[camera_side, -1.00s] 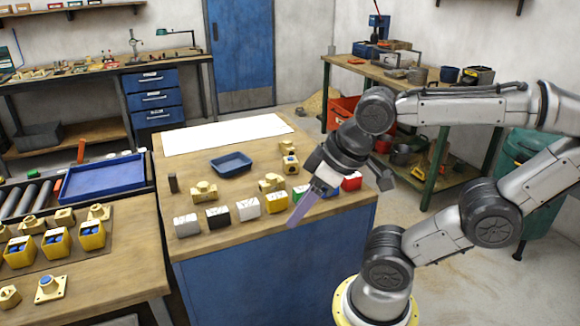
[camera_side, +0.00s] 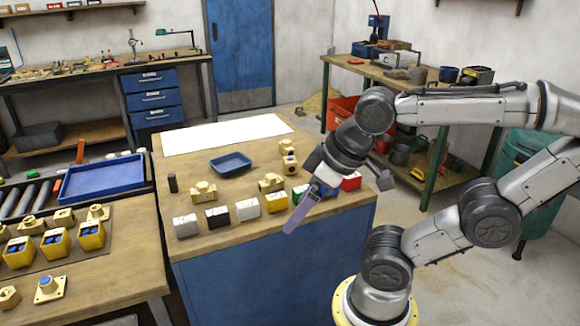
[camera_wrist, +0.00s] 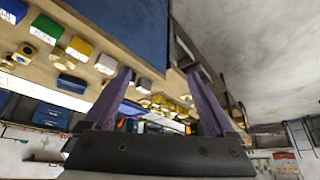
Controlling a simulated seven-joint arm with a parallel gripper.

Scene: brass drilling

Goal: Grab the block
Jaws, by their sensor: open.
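A row of small blocks stands along the front edge of the wooden bench. In the side view I see a white block (camera_side: 186,226), a black block (camera_side: 218,217), another white block (camera_side: 248,209), a yellow block (camera_side: 276,202), a green block (camera_side: 299,194) and a red block (camera_side: 351,181). My gripper (camera_side: 290,227) is open, its purple fingers pointing down and left in front of the yellow and green blocks. In the wrist view my gripper (camera_wrist: 158,72) is empty, with green (camera_wrist: 47,28), yellow (camera_wrist: 80,48) and white (camera_wrist: 105,63) blocks left of the fingers.
A blue tray (camera_side: 231,164), brass fittings (camera_side: 203,191) and a white sheet (camera_side: 225,135) lie behind the blocks. A left table (camera_side: 125,270) carries yellow boxes (camera_side: 57,242). The bench's blue front panel (camera_side: 270,275) lies below the gripper.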

